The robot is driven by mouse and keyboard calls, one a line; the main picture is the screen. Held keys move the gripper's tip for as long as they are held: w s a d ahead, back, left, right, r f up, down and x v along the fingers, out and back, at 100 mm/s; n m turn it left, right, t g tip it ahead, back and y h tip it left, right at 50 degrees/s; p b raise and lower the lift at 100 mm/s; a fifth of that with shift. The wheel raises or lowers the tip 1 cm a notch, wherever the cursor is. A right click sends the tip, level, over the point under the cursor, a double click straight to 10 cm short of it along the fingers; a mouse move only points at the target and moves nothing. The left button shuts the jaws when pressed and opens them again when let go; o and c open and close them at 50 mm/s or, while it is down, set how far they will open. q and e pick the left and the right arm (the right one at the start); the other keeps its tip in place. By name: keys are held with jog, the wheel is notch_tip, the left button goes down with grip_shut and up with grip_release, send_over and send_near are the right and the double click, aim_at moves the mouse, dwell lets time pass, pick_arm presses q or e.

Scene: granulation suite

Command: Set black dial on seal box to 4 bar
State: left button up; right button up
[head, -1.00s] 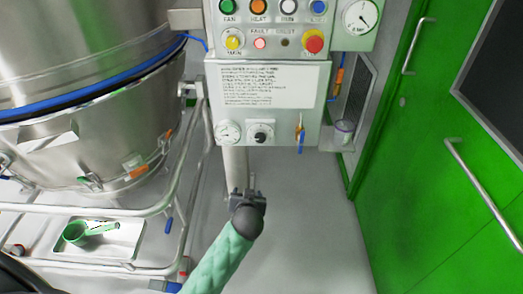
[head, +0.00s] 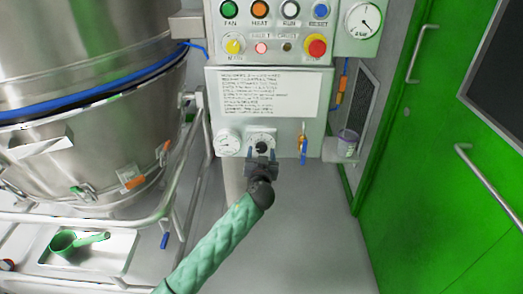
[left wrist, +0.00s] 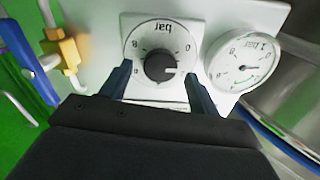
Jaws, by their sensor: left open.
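The black dial (head: 262,145) is a round knob on a white scale plate at the bottom of the grey seal box (head: 212,112). The plate reads "bar". My left gripper (head: 262,156) is open in front of the dial. In the left wrist view its two fingers (left wrist: 159,88) stand on either side of the dial's lower part, apart from the knob. My right gripper is not in view.
A round white gauge (head: 229,143) sits left of the dial. A blue-handled valve (head: 303,150) is at its right. A text label and a panel of coloured buttons (head: 275,28) are above. A steel vessel (head: 80,150) stands left, and a green door (head: 430,150) right.

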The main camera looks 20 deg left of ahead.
pick_arm(q)
jog(key=shift+x, duration=1.1)
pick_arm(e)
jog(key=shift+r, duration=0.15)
pick_arm(q)
jog(key=shift+c, duration=0.4)
jog(key=c, duration=0.9)
